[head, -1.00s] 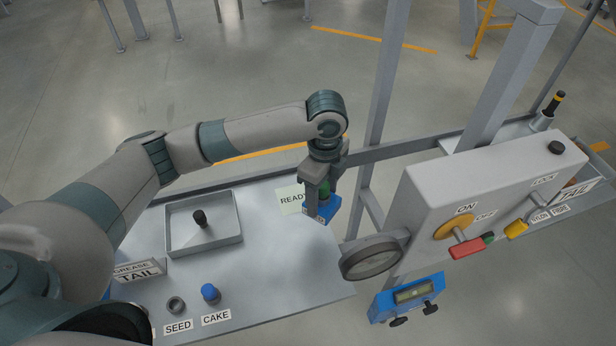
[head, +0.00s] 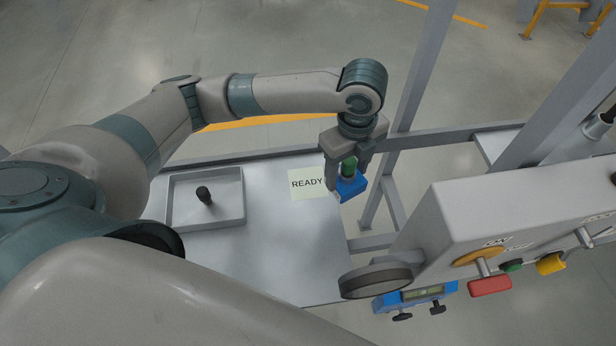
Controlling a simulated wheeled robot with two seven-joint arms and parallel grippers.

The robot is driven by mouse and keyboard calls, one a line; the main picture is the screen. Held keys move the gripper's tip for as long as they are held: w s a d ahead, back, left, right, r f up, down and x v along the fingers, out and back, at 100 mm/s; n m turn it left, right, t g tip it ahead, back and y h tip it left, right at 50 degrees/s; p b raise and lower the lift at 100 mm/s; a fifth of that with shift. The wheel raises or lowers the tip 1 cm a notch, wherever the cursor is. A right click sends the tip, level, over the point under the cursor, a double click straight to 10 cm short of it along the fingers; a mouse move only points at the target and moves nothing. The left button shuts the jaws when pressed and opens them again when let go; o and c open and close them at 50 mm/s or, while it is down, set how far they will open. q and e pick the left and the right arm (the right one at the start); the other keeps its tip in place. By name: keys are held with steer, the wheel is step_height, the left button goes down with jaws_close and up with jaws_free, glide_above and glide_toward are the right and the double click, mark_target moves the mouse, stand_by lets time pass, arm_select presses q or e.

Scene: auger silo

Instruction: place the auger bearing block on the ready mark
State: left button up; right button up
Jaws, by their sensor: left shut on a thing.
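The auger bearing block (head: 351,188) is blue with a green upper part. My left gripper (head: 349,170) is shut on its green part from above, and the fingers hide some of it. The block is just right of the ready mark (head: 306,184), a pale card reading READY on the bench, near the bench's right edge. In this view the block's left side comes up to the card's right edge. I cannot tell how high the block is above the bench. My right gripper is not in view.
A shallow grey tray (head: 236,203) with a dark knobbed part (head: 204,194) sits on the bench (head: 290,250) left of the mark. A frame post rises behind the gripper.

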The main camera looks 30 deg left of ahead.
arm_select(q)
steer(key=w+a+f+p, duration=0.2)
steer(key=a+f, duration=0.5)
steer(key=a, duration=0.4)
steer(key=shift+w, duration=0.4)
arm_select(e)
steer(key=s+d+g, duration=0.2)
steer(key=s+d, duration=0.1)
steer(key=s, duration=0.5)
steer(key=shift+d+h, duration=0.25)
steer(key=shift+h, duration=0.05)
arm_select(q)
steer(key=shift+a, duration=0.1)
step_height(320, 180, down, 4)
steer(key=shift+r+p, duration=0.2)
steer(key=shift+p, duration=0.4)
steer(key=shift+f, duration=0.15)
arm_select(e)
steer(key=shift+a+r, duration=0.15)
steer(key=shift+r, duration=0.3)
arm_select(q)
steer(key=shift+f, duration=0.1)
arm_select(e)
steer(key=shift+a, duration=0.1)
arm_select(q)
steer(key=o, duration=1.3)
